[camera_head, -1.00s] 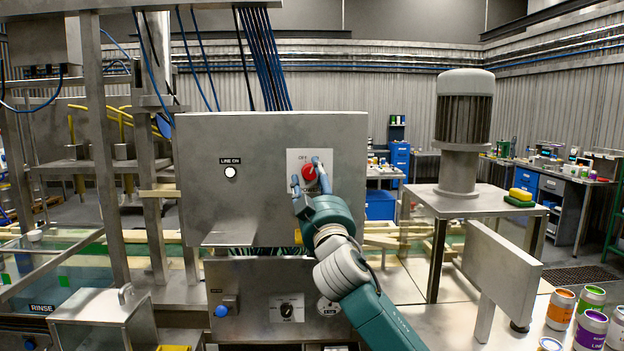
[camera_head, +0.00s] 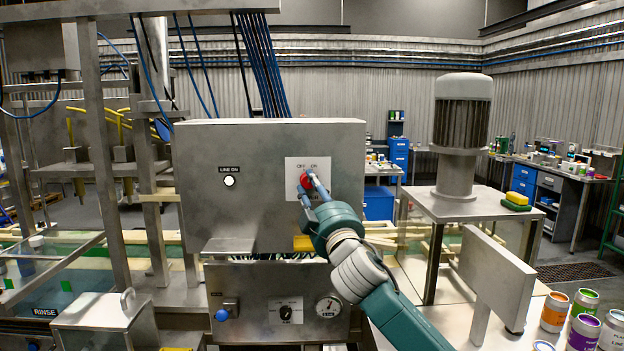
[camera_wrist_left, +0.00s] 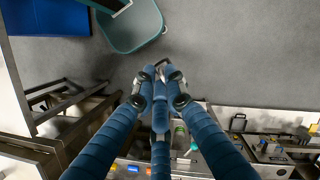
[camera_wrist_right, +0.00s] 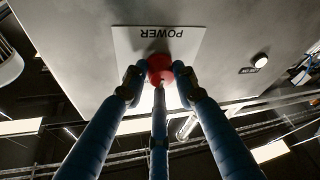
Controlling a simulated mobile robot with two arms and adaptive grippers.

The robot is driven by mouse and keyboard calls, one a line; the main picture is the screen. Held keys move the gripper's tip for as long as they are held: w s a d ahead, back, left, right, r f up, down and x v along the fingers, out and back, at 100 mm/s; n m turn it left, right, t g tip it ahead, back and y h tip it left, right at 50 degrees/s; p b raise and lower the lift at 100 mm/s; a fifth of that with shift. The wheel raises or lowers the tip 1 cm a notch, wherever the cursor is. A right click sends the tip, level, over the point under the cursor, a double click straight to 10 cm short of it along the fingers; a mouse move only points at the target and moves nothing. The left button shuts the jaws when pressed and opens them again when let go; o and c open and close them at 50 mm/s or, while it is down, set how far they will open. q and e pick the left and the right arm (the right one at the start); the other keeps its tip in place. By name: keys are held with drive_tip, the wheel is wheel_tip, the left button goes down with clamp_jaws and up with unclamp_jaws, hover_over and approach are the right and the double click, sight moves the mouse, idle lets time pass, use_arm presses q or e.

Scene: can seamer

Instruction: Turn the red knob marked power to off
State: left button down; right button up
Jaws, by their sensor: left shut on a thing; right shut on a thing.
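The red knob (camera_head: 305,182) sits on a white plate (camera_head: 291,166) on the grey control box. The plate shows OFF and ON at its top in the head view. In the right wrist view the plate reads POWER upside down, and the red knob (camera_wrist_right: 160,64) lies between the fingertips. My right gripper (camera_head: 307,181) is shut on the knob. The knob's pointer is hidden by the fingers, so I cannot tell its setting. My left gripper (camera_wrist_left: 160,85) shows only in its wrist view, shut, with fingertips together; what it holds cannot be made out.
A white LINE ON lamp (camera_head: 229,181) looks bright left of the plate. A lower panel (camera_head: 250,315) carries a black dial (camera_head: 286,312), a gauge (camera_head: 328,307) and a blue button (camera_head: 222,315). A motor (camera_head: 462,110) on a stand and a metal plate (camera_head: 497,275) stand at right.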

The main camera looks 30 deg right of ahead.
use_arm(q)
wheel_tip(320, 180, up, 6)
drive_tip(key=p, duration=0.4)
drive_tip(key=shift+f+p, duration=0.25)
drive_tip(key=shift+p, duration=0.05)
drive_tip(key=shift+r+p, duration=1)
use_arm(e)
drive_tip(key=shift+r+n+g+y, duration=0.1)
drive_tip(key=shift+n+g+y, duration=0.4)
drive_tip(key=shift+n, duration=1.2)
drive_tip(key=shift+r+n+g+y, duration=0.15)
drive_tip(key=shift+n+y, duration=0.65)
drive_tip(key=shift+n, duration=0.9)
drive_tip(key=shift+f, duration=0.15)
drive_tip(key=o, duration=0.9)
use_arm(q)
drive_tip(key=shift+a, duration=0.1)
use_arm(e)
drive_tip(key=shift+o, duration=1)
drive_tip(key=shift+a, duration=0.1)
drive_tip(key=shift+s+f, duration=0.1)
drive_tip(key=shift+s, duration=0.4)
drive_tip(key=v, duration=1.1)
